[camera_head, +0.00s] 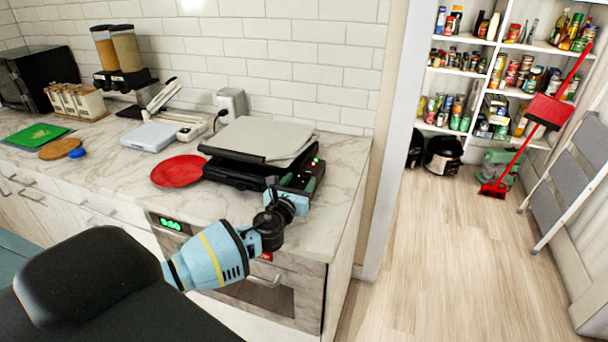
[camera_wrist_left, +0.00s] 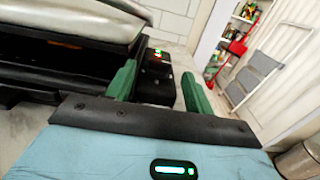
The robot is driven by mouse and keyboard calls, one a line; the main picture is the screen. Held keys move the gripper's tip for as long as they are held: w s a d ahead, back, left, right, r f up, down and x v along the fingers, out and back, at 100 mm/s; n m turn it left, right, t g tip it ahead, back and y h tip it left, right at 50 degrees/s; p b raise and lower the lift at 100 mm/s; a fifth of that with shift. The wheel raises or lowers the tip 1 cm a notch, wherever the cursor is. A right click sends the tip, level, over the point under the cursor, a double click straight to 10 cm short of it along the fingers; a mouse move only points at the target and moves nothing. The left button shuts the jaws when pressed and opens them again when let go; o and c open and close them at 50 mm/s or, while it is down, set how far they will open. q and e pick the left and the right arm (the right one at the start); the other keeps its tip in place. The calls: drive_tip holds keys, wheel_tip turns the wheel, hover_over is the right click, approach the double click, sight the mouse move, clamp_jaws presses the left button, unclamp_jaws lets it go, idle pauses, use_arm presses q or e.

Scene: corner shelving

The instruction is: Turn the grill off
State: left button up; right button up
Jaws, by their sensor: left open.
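In the left wrist view the grill lid (camera_wrist_left: 80,22) fills the upper left and the lit panel (camera_wrist_left: 158,62) is straight ahead. My left gripper (camera_head: 312,182) is at the panel end of the grill. Contact cannot be told. My right gripper is not in view.
A red plate (camera_head: 178,171) lies left of the grill. A white scale (camera_head: 150,136) and a wall outlet (camera_head: 231,104) are behind. An oven (camera_head: 250,290) is under the counter. Open floor (camera_head: 450,260) lies right, with a folded ladder (camera_head: 575,165) and pantry shelves beyond.

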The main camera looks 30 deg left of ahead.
sight(304, 179)
use_arm(q)
drive_tip(key=shift+x, duration=2.05)
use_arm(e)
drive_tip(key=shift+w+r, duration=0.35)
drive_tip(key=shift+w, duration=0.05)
use_arm(q)
drive_tip(key=c, duration=1)
drive_tip(key=shift+d, duration=0.1)
